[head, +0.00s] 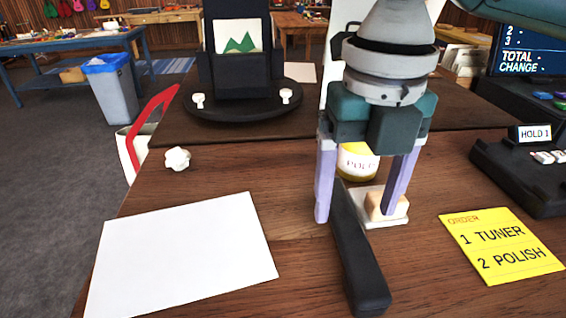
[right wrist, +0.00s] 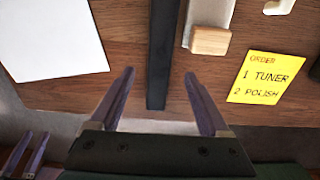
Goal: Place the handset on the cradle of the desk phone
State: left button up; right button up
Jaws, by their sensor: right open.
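The black handset (head: 362,262) lies on the wooden counter, its long side running toward the front edge. In the right wrist view the handset (right wrist: 162,60) shows as a dark bar between my fingers. My right gripper (head: 356,218) is open, one finger to each side of the handset's far part in the picture. The right wrist view shows the same open gripper (right wrist: 158,76), with no grip on the handset. The black desk phone (head: 520,180) with a "HOLD 1" display stands at the right edge, partly cut off. Purple fingers of my left gripper (right wrist: 30,148) show at the lower left of the right wrist view.
A white dish with a tan block (head: 385,205) sits close behind my right fingers, with a yellow polish tin (head: 357,163) beyond. A yellow order note (head: 500,246) lies right, white paper (head: 185,258) left. A black stand (head: 240,100) is at the back.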

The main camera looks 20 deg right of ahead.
aim_at(349, 226)
jog(key=f, duration=0.5)
jog(key=shift+w+f+p, duration=0.25)
jog(key=shift+f+p, duration=0.05)
jog(key=shift+p, duration=0.1)
grip_shut()
dwell(0.4)
